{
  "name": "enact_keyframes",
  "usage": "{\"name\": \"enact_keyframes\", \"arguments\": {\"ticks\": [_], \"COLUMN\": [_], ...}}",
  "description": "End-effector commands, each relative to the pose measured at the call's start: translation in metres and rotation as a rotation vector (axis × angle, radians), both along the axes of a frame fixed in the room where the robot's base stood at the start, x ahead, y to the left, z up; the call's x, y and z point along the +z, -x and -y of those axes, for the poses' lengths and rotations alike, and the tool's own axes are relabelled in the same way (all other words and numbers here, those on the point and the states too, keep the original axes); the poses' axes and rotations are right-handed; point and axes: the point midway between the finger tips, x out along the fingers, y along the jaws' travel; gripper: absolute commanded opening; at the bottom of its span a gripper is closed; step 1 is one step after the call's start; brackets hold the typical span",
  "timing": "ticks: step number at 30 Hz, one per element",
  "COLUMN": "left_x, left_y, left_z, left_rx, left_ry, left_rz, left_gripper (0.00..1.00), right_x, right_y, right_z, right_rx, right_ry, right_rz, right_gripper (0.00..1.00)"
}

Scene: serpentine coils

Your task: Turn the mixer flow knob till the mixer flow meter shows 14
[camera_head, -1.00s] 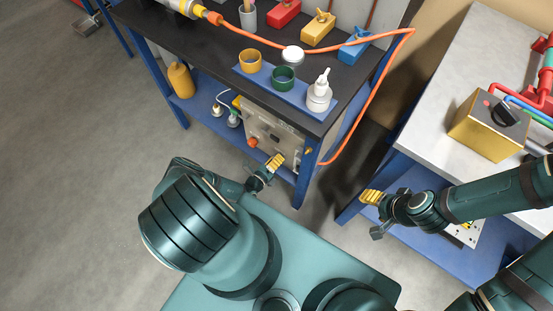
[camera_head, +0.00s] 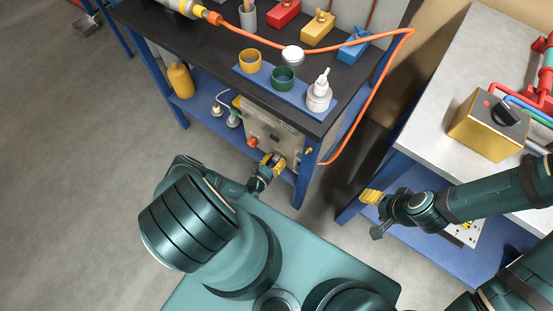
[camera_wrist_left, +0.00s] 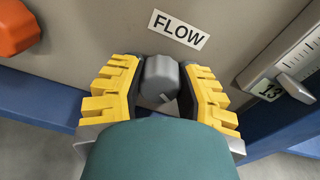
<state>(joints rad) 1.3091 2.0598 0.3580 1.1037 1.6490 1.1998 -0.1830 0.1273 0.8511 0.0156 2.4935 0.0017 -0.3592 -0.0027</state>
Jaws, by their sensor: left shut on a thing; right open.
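The mixer flow knob (camera_wrist_left: 161,80) is a grey knob below a "FLOW" label (camera_wrist_left: 178,29) in the left wrist view. My left gripper (camera_wrist_left: 162,92) has its yellow-padded fingers on both sides of the knob and is shut on it. In the head view this gripper (camera_head: 271,163) is at the front of the beige panel box (camera_head: 272,128). The flow meter (camera_wrist_left: 290,62) is right of the knob, a pale scale with a grey pointer and a small plate reading what looks like 13. My right gripper (camera_head: 371,197) is open and empty, away from the panel.
An orange knob (camera_wrist_left: 14,28) is left of the flow knob. The box stands on the blue lower shelf (camera_head: 200,118) under a black bench top. A blue table leg (camera_head: 306,172) is close to the right. An orange hose (camera_head: 362,125) hangs beside the bench.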

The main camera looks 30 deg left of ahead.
Motion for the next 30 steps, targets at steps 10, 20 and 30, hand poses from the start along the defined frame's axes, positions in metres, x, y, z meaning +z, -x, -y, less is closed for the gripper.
{"name": "enact_keyframes", "arguments": {"ticks": [10,20,30], "left_x": [0.0023,0.0024,0.0014], "left_y": [-0.0018,-0.002,-0.0011], "left_z": [-0.0023,-0.0023,-0.0011], "left_rx": [0.004,0.005,0.002], "left_ry": [-0.099,-0.107,-0.105], "left_rz": [0.015,0.016,0.013], "left_gripper": [0.0,0.0,0.69], "right_x": [0.0002,0.0002,0.0001], "right_y": [0.0,0.0,0.0], "right_z": [0.0,0.0,-0.0001], "right_rx": [0.0,0.0,0.0], "right_ry": [0.0,0.0,0.0], "right_rz": [0.0,0.0,0.0], "right_gripper": [0.58,0.58,0.58]}}
